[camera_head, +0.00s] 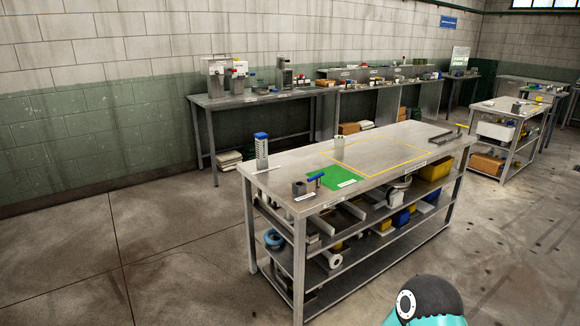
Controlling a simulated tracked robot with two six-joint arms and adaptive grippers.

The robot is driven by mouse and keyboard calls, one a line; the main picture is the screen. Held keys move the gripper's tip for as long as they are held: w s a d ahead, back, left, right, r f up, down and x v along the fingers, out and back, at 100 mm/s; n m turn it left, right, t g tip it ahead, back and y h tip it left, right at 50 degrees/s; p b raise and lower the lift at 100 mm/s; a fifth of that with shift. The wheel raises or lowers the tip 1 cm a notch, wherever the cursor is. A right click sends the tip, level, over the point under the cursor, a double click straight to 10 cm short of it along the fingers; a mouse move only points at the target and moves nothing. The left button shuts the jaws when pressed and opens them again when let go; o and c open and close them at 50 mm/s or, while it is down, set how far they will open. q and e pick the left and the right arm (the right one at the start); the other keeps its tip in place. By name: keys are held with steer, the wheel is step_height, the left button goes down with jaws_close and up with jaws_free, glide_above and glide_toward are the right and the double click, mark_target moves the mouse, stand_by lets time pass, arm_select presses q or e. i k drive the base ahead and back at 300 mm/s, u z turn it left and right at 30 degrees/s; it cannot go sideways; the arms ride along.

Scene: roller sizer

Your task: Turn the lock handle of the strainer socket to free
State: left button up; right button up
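A metal workbench (270,178) stands ahead of me. Neither gripper shows.
A green mat (336,178) and a yellow-outlined area lie on the bench. A pale jar (339,145) stands at the back edge. The shelves below hold yellow bins (436,169) and pipe parts. Open floor (170,260) lies left of the bench; other benches line the wall.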

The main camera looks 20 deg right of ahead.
mark_target(317, 176)
steer(key=z, duration=0.15)
steer(key=i, duration=1.45)
steer(key=z, duration=0.4)
steer(key=i, duration=0.9)
steer(key=z, duration=0.15)
